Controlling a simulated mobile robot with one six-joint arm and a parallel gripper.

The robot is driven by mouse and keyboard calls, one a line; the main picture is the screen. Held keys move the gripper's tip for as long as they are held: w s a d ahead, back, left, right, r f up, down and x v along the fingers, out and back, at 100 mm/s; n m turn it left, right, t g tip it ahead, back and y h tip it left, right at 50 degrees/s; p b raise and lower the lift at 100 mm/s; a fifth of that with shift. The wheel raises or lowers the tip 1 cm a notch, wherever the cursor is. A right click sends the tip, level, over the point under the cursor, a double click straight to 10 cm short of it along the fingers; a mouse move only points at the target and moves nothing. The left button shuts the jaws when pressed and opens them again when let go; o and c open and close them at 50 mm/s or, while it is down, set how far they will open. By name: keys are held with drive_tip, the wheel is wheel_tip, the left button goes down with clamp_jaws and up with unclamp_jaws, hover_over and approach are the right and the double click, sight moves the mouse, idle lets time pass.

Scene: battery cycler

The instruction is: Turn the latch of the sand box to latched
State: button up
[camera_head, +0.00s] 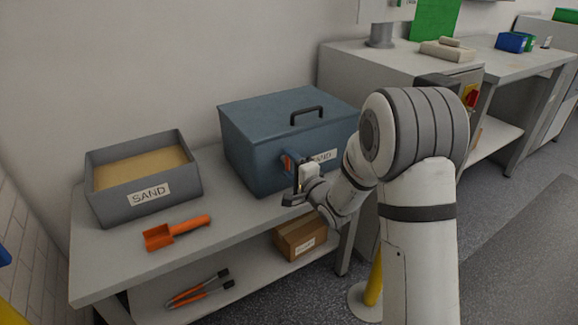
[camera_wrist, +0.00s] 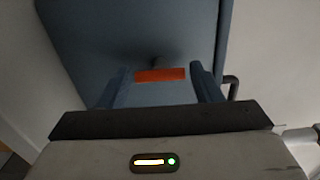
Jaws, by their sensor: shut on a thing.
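The sand box is a blue-grey box (camera_head: 262,155) with a closed lid, a black lid handle and a SAND label on its front. Its orange latch (camera_head: 286,163) shows small at the front, partly covered by my gripper (camera_head: 293,168). In the wrist view, the orange latch (camera_wrist: 160,75) lies as a bar across the picture against the blue front. My gripper (camera_wrist: 160,82) has its two blue fingers at either end of this bar, shut on it.
An open grey tray of sand (camera_head: 138,197) and an orange scoop (camera_head: 176,232) stand left on the bench (camera_head: 225,218). A cardboard box (camera_head: 300,238) and tongs (camera_head: 200,289) lie on the lower shelf. A yellow post (camera_head: 373,284) stands by the bench's right end.

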drive_tip(key=shift+f, duration=0.15)
drive_tip(key=o, duration=1)
drive_tip(key=shift+c, duration=0.2)
drive_tip(key=p+v, duration=0.1)
drive_tip(key=v, duration=0.6)
drive_tip(key=shift+s+d, duration=0.25)
drive_tip(key=shift+s, duration=0.1)
